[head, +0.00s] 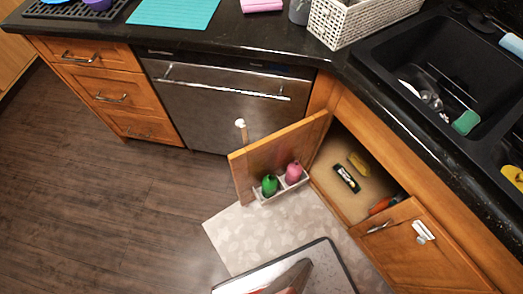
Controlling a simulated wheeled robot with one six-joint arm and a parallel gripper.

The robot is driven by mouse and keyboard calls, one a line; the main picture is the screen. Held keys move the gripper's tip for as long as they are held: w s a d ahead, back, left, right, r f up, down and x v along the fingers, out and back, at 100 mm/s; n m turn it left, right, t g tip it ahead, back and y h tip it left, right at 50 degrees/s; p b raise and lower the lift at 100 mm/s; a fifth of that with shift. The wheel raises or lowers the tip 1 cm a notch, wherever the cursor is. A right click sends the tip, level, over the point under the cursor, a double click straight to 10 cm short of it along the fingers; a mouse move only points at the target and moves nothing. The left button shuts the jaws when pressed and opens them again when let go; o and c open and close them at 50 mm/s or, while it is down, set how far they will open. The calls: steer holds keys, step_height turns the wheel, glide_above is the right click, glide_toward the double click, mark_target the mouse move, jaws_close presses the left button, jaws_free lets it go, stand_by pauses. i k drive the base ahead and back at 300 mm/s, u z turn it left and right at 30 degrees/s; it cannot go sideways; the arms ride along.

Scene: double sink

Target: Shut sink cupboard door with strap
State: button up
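The open wooden cupboard door (246,173) under the sink stands swung out into the room, left of its opening. Its inner face carries a white rack (282,190) with a green bottle (270,185) and a pink bottle (293,172). A tan strip with a white round end (240,124) sticks up beyond the door's top edge; it may be the strap, and its lower part is hidden behind the door. The open cupboard (340,190) shows a dark bottle and a yellow item inside.
A second, closed door (425,255) with a white hanging item is at the lower right. A dishwasher (225,105) and drawers (105,90) stand to the left. A patterned mat (228,228) lies below the open door. Dark floor at left is clear.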

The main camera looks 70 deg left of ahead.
mark_target(272, 155)
steer(key=k, duration=0.25)
steer(key=z, duration=1.95)
steer(key=k, duration=2.55)
steer(key=u, duration=1.8)
